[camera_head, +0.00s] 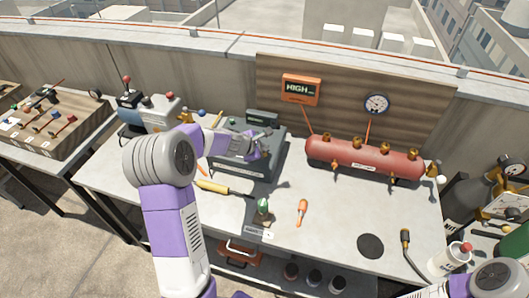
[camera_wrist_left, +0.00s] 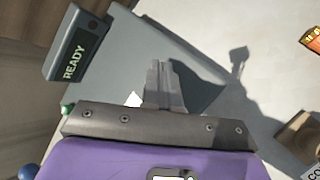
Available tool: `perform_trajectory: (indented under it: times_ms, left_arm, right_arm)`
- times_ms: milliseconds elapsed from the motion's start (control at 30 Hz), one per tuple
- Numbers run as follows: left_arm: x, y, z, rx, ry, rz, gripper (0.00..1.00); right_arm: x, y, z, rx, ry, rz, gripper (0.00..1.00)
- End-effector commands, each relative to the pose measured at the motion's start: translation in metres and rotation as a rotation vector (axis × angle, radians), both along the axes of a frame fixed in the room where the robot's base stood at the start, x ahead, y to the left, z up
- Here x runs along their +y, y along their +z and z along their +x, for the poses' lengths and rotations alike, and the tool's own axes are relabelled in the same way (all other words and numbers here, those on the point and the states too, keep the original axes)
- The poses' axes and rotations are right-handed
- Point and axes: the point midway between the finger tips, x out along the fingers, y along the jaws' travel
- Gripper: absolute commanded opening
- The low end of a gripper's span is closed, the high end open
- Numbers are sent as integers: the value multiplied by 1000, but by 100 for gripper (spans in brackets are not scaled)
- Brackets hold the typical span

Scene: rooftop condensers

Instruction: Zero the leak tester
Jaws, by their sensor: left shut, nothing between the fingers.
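The leak tester appears to be the dark grey box (camera_head: 262,168) on the middle of the bench, with a small raised display (camera_head: 262,118) at its back. In the left wrist view the display (camera_wrist_left: 76,50) reads READY. My left gripper (camera_head: 262,145) is over the top of the grey box, its fingers together and empty. In the left wrist view the shut fingers (camera_wrist_left: 160,75) point over the grey top surface. The gripper and forearm hide part of the box, and I cannot tell whether the fingertips touch it. My right gripper is out of view.
A red tank (camera_head: 365,160) with brass fittings stands at the right, below an orange HIGH display (camera_head: 300,89) and a round gauge (camera_head: 376,103). A yellow-handled tool (camera_head: 212,187), green-topped piece (camera_head: 263,207) and orange screwdriver (camera_head: 301,210) lie in front.

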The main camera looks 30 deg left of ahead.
Motion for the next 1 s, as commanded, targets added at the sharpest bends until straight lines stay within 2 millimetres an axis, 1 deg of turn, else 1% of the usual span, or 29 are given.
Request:
perform_trajectory:
  times_ms: [367,700,1000]
  left_arm:
    - [0,1,0,1,0,0,0]
    - [0,18,0,1,-1,0,0]
    - [0,18,0,0,0,0,0]
  right_arm:
    - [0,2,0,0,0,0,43]
    - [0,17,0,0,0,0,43]
    - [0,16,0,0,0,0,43]
